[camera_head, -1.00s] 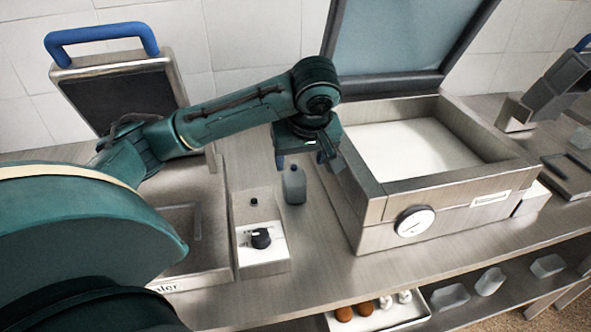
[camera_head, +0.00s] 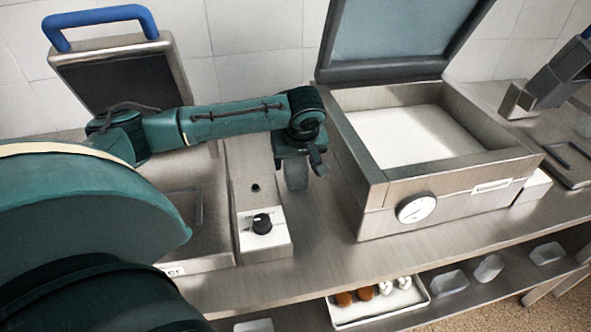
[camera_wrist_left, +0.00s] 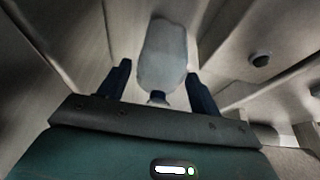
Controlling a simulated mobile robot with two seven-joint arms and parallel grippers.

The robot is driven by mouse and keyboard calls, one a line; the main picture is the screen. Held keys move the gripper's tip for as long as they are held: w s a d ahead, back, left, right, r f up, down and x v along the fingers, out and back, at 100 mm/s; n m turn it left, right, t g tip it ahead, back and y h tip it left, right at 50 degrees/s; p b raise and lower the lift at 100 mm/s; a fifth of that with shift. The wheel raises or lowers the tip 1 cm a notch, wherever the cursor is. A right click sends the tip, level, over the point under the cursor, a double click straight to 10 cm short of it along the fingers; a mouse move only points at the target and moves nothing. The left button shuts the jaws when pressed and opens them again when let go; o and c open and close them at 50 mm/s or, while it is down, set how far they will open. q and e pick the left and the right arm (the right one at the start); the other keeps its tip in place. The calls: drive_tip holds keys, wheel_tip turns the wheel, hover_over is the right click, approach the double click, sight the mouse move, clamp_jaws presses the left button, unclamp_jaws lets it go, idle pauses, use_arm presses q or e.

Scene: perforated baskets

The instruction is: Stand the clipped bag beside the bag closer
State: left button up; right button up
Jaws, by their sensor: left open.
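A small, translucent grey bag (camera_head: 296,176) stands on the counter between the knob box and the large open chamber machine. In the left wrist view the bag (camera_wrist_left: 162,55) shows with a dark blue clip (camera_wrist_left: 157,97) at its neck. My left gripper (camera_head: 298,163) is right above the bag and hides its top in the head view. In the wrist view the open fingers (camera_wrist_left: 160,82) lie on either side of the clip, with gaps. A blue-handled machine (camera_head: 150,50) stands at left, its label ending in "er". I cannot tell which machine is the bag closer.
The knob box (camera_head: 264,238) is close left of the bag. The chamber machine (camera_head: 375,205) with its raised lid and dial is close right. A dark grey device (camera_head: 555,85) stands far right. A lower shelf holds a tray (camera_head: 375,312) and several clear containers.

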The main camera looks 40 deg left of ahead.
use_arm(q)
drive_tip(key=shift+x, duration=0.8)
drive_tip(key=shift+s+d, duration=0.1)
drive_tip(key=shift+c, duration=0.4)
drive_tip(key=c, duration=0.7)
drive_tip(key=shift+c, duration=0.8)
drive_tip(key=shift+r, duration=0.1)
